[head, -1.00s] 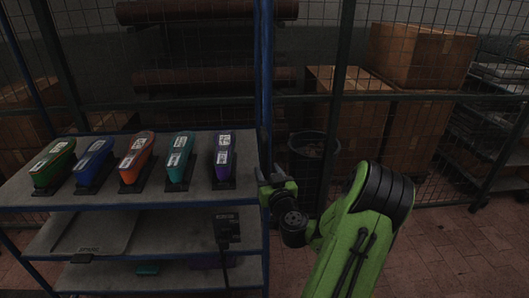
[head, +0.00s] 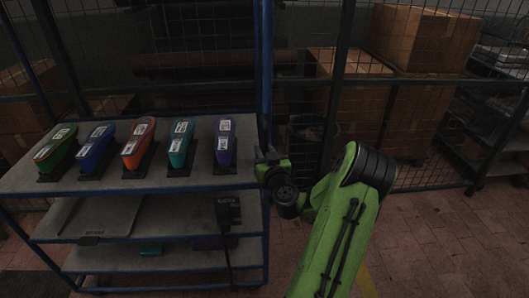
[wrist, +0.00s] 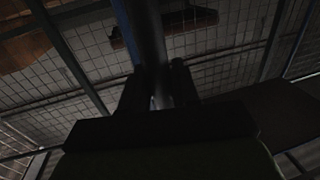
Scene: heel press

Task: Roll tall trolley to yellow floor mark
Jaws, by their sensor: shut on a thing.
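The tall trolley (head: 130,190) has a blue frame and grey shelves and fills the left half of the head view. My gripper (head: 265,160) is shut on its right-hand upright blue post, a little above the top shelf's level. In the wrist view the post (wrist: 150,40) runs up between the two dark fingers (wrist: 160,90). A faint yellow strip on the floor (head: 366,280) shows at the bottom, right of my green arm. It may be part of the yellow mark, and most of it is hidden or out of view.
Several coloured shoe-like pieces, such as the orange one (head: 138,145), stand on the top shelf. A cable hangs from a dark device (head: 228,210). Behind are a mesh fence, a dark bin (head: 303,145) and cardboard boxes (head: 425,38). Tiled floor (head: 440,240) is clear at right.

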